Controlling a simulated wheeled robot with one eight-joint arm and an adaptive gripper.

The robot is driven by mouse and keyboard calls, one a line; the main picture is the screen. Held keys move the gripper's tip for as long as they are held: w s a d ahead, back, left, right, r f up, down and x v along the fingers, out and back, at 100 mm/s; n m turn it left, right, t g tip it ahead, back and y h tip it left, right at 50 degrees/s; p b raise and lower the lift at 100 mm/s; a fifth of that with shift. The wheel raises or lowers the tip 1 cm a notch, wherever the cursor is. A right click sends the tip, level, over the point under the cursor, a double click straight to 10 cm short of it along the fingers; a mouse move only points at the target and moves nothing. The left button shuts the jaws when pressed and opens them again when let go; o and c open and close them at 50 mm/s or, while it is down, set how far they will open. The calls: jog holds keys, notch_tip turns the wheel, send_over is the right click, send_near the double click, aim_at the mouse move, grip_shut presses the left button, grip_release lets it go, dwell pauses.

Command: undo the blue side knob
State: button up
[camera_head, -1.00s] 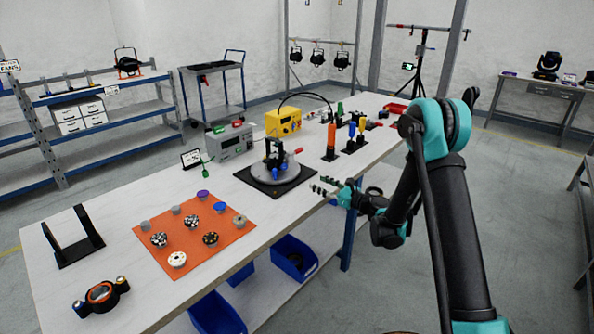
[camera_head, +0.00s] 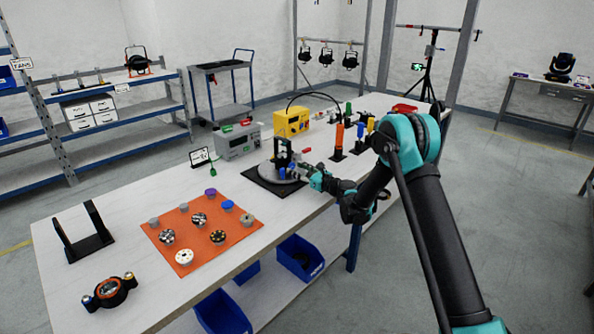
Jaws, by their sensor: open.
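The blue side knob (camera_head: 283,173) is small and sits low on the near side of a black upright fixture (camera_head: 282,152). The fixture stands on a round grey disc (camera_head: 275,181) on a black square mat (camera_head: 259,185) at the middle of the workbench. My gripper (camera_head: 301,169) reaches in from the right, just beside the knob. Its jaws are open. They partly cover the right side of the disc, and I cannot tell whether they touch the knob.
A red-tipped part (camera_head: 306,151) sticks out close above my gripper. An orange cylinder (camera_head: 339,139) stands to the right. A grey box (camera_head: 237,141) and a yellow box (camera_head: 292,122) stand behind. An orange mat (camera_head: 228,230) with several knobs lies to the left.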

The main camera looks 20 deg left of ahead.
jog(key=shift+a, duration=0.2)
grip_shut()
jog(key=shift+n, duration=2.4)
grip_release()
jog(key=shift+m, duration=0.3)
